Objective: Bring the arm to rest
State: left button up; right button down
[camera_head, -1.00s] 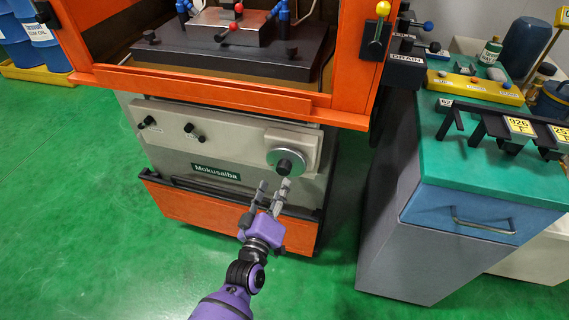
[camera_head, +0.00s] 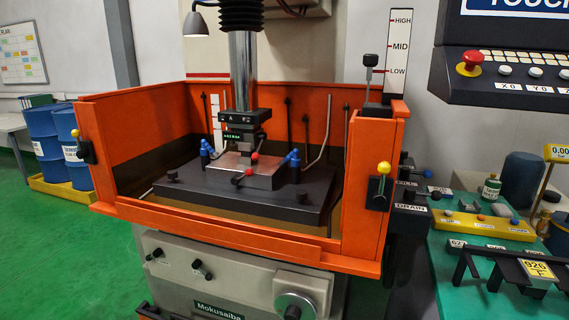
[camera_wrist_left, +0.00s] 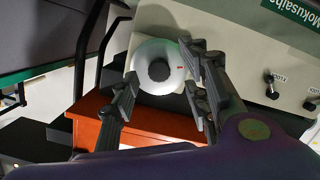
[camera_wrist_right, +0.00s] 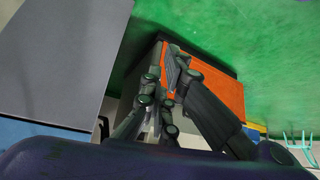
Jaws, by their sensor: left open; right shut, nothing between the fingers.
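My left gripper (camera_wrist_left: 160,95) is open and empty in the left wrist view. Its two fingers stand apart in front of the round pale dial (camera_wrist_left: 172,60) with a dark knob, on the machine's front; I cannot tell how far off it is. The dial also shows in the head view (camera_head: 294,304), low on the machine (camera_head: 215,285). My right gripper (camera_wrist_right: 165,88) is shut and empty in the right wrist view, with the orange lower panel (camera_wrist_right: 218,95) and the floor beyond it. Neither arm shows in the head view.
The machine's orange tank (camera_head: 230,238) fills the middle of the head view. A green-topped bench (camera_head: 475,262) with bottles and a rack stands on the right. The control panel (camera_head: 505,85) hangs at upper right. Blue drums (camera_head: 44,146) stand at left, with clear green floor (camera_head: 60,265) before them.

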pick_arm(q)
jog(key=s+a+f+g+y+p, duration=0.1)
jog(key=s+a+g+p, duration=0.1)
jog(key=s+a, duration=0.4)
jog(key=s+a+f+m+g+y+p, duration=0.1)
jog(key=s+a, duration=0.5)
jog(key=s, duration=1.1)
jog(key=s+a+f+m+g+y+p, duration=0.1)
jog(key=s+a+g+y+p, duration=0.2)
jog(key=s+a, duration=0.3)
jog(key=s+p, duration=0.1)
jog(key=s, duration=0.4)
jog(key=shift+s+f, duration=0.25)
jog(key=shift+f, duration=0.15)
pick_arm(e)
notch_tip(320, 180, up, 9)
jog(key=w+t, duration=0.1)
jog(key=w, duration=0.1)
jog(key=shift+w+a, duration=0.4)
pick_arm(q)
jog(key=shift+a, duration=0.1)
pick_arm(e)
jog(key=shift+w, duration=0.2)
jog(key=shift+w+a+r, duration=0.15)
jog(key=shift+w, duration=0.2)
jog(key=shift+s, duration=0.1)
jog(key=shift+s+d, duration=0.2)
jog(key=shift+s, duration=0.25)
jog(key=shift+w+a, duration=0.2)
jog(key=shift+w, duration=0.4)
